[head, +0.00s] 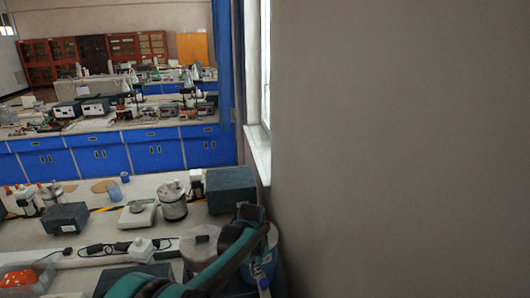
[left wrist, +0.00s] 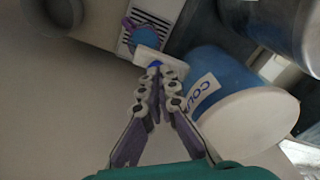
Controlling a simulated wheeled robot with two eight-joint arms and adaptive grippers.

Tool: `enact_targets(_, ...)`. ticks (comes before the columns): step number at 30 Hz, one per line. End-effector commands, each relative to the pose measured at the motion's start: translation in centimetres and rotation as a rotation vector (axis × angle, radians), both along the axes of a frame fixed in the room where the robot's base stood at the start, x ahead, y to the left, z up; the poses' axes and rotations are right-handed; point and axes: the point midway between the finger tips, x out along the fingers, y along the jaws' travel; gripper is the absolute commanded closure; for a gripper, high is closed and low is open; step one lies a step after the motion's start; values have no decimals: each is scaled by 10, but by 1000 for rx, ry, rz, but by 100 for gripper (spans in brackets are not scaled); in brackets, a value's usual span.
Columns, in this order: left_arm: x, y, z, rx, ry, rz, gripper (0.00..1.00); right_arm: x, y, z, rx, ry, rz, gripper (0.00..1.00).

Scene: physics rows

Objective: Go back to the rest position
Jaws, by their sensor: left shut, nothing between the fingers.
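My left arm rises from the bottom of the head view, bends, and ends in my left gripper (head: 264,284) at the lower middle. In the left wrist view the gripper (left wrist: 155,72) has its fingers together with nothing between them. A blue container with a white lid and a lettered label (left wrist: 210,80) is just right of the fingers; I cannot tell whether they touch it. A small white block with a blue part (left wrist: 160,60) shows behind the fingertips. My right gripper is in neither view.
A bench (head: 150,187) holds a steel pot (head: 173,203), a dark box (head: 231,190), a white scale (head: 138,214) and an orange item in a clear tray (head: 18,279). A bare wall (head: 400,130) fills the right side. Blue cabinets (head: 100,158) stand behind.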

Motion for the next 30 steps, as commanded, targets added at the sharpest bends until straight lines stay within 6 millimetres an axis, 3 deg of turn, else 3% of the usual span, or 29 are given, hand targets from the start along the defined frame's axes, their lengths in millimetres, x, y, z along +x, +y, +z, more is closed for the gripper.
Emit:
enact_targets(1,-10,11,-3,-7,-21,32,100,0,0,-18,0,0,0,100)
enact_targets(8,-57,49,10,-46,-126,182,100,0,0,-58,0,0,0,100)
enact_targets(14,-104,80,4,-83,-216,312,100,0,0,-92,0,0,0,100)
enact_targets(20,-155,105,-18,-126,-307,438,100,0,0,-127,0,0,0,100)
enact_targets(30,-232,138,-85,-203,-453,636,100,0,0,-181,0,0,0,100)
